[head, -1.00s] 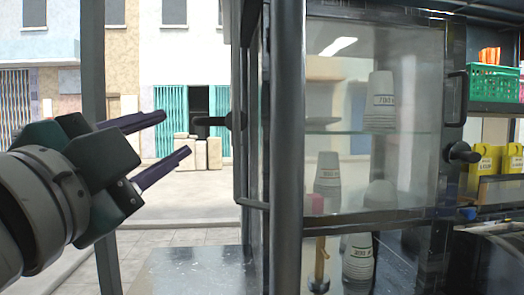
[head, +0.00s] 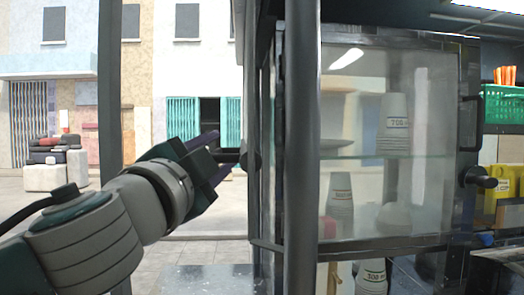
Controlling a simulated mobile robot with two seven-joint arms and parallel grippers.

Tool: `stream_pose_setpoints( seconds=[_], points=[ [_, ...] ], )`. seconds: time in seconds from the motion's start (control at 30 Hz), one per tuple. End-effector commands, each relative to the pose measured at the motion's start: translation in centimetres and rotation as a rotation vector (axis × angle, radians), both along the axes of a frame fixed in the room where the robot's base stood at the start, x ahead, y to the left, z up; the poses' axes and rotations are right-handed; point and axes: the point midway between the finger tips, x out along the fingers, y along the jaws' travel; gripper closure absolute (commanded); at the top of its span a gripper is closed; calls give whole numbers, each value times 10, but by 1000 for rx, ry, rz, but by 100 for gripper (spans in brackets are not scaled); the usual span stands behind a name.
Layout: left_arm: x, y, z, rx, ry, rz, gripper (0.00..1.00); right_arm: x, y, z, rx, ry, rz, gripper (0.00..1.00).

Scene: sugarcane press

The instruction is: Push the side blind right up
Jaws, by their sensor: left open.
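What looks like the side blind (head: 264,130) is a dark-framed panel seen almost edge-on at the left side of the glass cabinet. A dark horizontal peg with a round base, the knob (head: 252,159), sticks out from it to the left. My left gripper (head: 223,152) is open, with its purple fingers pointing right toward the knob. One finger shows above the peg and one below it in the picture. I cannot tell whether they touch it. The blind's face is hidden by the viewing angle. My right gripper is not in view.
A thick dark post (head: 302,150) stands just right of the panel. The glass cabinet (head: 385,90) holds stacked cups. Its front has a black handle and knob (head: 480,178) at right. A green basket (head: 503,105) sits far right. A thin post (head: 112,80) stands left.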

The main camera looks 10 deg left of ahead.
Motion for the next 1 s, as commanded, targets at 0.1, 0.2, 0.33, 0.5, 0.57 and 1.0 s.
stream_pose_setpoints(
  seconds=[0.1, 0.2, 0.33, 0.5, 0.57, 1.0],
  points=[
    [0, 0, 0, 0, 0, 0, 55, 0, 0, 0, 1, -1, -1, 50],
    [0, 0, 0, 0, 0, 0, 66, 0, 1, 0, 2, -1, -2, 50],
    [0, 0, 0, -1, 1, 1, 81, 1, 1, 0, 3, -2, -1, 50],
    [0, 0, 0, 0, 1, 1, 100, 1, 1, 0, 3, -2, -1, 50],
    [0, 0, 0, 0, 1, 1, 100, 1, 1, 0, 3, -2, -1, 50],
    [0, 0, 0, -1, 1, 1, 100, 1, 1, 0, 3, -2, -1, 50]
  ],
)
